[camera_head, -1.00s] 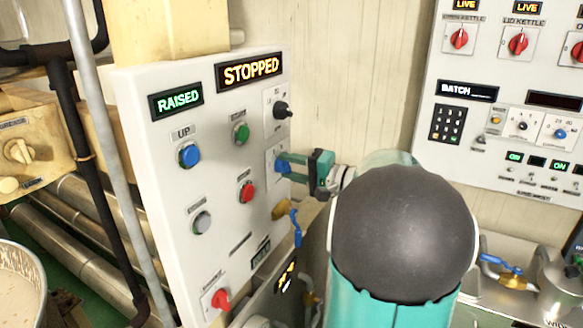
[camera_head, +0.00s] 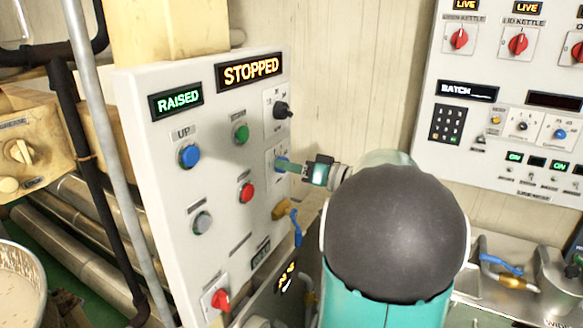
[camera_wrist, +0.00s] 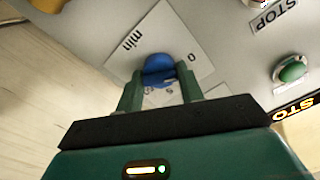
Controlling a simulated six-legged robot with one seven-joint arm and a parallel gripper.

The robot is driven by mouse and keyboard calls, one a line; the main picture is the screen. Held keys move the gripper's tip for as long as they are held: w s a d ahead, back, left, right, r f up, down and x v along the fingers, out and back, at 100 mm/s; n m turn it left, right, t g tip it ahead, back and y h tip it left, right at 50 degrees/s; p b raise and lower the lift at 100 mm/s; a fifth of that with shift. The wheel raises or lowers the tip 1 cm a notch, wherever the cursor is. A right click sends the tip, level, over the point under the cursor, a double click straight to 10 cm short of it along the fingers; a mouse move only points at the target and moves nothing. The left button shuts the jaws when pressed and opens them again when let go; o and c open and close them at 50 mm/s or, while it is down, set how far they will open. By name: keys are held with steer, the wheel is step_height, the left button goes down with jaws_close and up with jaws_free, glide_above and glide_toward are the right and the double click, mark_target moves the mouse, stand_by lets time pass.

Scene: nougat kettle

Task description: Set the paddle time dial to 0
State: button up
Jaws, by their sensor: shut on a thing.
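The paddle time dial is a blue knob (camera_wrist: 157,68) on a white plate (camera_wrist: 180,38) marked "min" and "0" in the wrist view. In the head view the blue dial (camera_head: 282,163) sits on the right part of the white panel, mostly hidden by my gripper (camera_head: 290,167). In the wrist view my gripper (camera_wrist: 159,88) has its two green fingers on either side of the knob, shut on it. The "0" mark lies to the right of the knob there. The knob's pointer and the other scale marks are partly hidden, so I cannot tell its exact setting.
A black knob (camera_head: 282,110) is just above the dial. A green button (camera_head: 241,134) and red button (camera_head: 246,193) are left of it. A blue-handled brass valve (camera_head: 294,222) is close below. The panel displays read "STOPPED" (camera_head: 250,71) and "RAISED" (camera_head: 176,99).

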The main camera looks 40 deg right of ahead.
steer(key=shift+n, duration=0.6)
steer(key=o, duration=1)
steer(key=shift+s, duration=0.15)
steer(key=v, duration=1.3)
steer(key=shift+s+d+r, duration=0.1)
steer(key=shift+s, duration=0.15)
